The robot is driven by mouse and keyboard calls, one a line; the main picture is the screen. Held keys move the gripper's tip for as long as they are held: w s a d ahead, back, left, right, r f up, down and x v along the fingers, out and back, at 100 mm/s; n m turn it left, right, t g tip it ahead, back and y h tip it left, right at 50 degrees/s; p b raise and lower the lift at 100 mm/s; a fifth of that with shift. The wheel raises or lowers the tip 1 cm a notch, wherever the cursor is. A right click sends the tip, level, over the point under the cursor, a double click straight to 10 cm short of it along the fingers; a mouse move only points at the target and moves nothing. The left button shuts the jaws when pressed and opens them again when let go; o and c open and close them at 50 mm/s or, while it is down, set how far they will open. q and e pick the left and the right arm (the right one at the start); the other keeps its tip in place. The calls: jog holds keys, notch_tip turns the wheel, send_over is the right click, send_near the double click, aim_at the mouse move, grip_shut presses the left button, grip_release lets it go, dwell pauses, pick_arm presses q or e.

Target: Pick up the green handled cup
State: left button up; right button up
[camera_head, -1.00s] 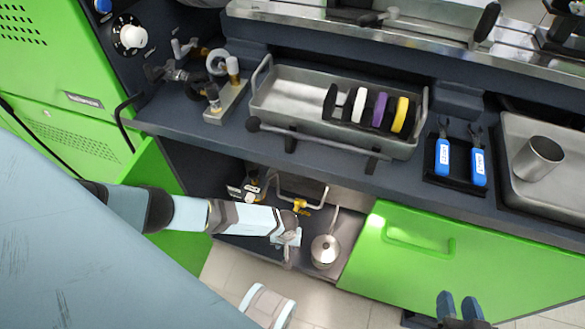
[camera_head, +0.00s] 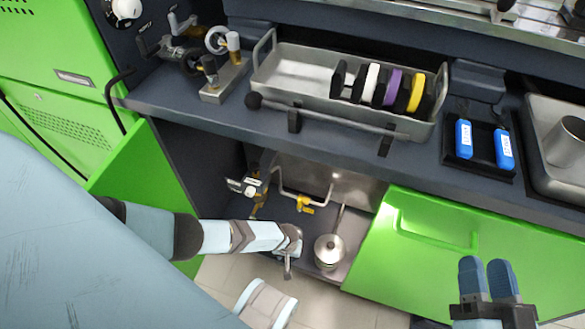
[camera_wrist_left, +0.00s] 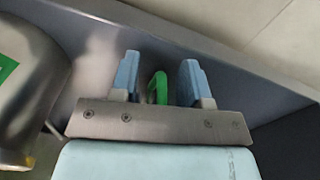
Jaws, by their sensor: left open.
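In the left wrist view a narrow green handle (camera_wrist_left: 158,87) stands between the two blue fingers of my left gripper (camera_wrist_left: 160,80). The fingers are open, with gaps beside the handle. The cup's body is hidden behind the gripper. In the head view the end of my left arm reaches down into the open lower cabinet, and I cannot make out its fingers or the cup. My right gripper (camera_head: 486,281) is in front of the green door at lower right, with no object seen in it. Its fingers stand close together, and their opening is unclear.
A lidded metal pot (camera_head: 329,250) stands right of my left arm on the cabinet floor. Pipes with a yellow valve (camera_head: 305,205) run behind it. The green door (camera_head: 430,260) is to the right. The worktop above bears a metal tray (camera_head: 300,75) with coloured discs.

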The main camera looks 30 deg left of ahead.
pick_arm(q)
grip_shut()
jog(key=shift+r, duration=0.1)
dwell(0.3)
